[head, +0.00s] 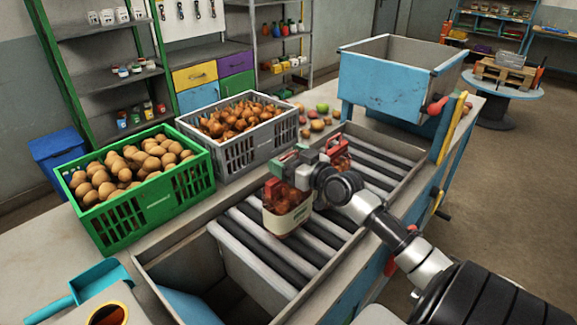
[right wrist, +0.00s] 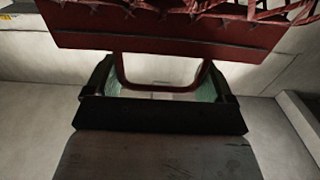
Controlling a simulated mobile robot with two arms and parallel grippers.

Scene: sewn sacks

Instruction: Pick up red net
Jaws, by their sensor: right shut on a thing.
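The red net (right wrist: 170,32) fills the top of the right wrist view, with red mesh above a dark red band. Its red loop reaches between the green-padded fingers of my right gripper (right wrist: 160,88), which is shut on it. In the head view my right gripper (head: 300,164) is over the roller conveyor. A red mesh bag with a pale band (head: 287,208) shows just below it, partly covered by the gripper. A red piece (head: 338,153) shows behind the gripper; I cannot tell whether it belongs to the same net. My left gripper is out of view.
The roller conveyor (head: 268,246) runs along the bench. A green crate of potatoes (head: 150,205) and a grey crate of onions (head: 250,155) stand left of it. A blue hopper (head: 385,90) stands at its far end. A teal scoop (head: 85,285) lies near left.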

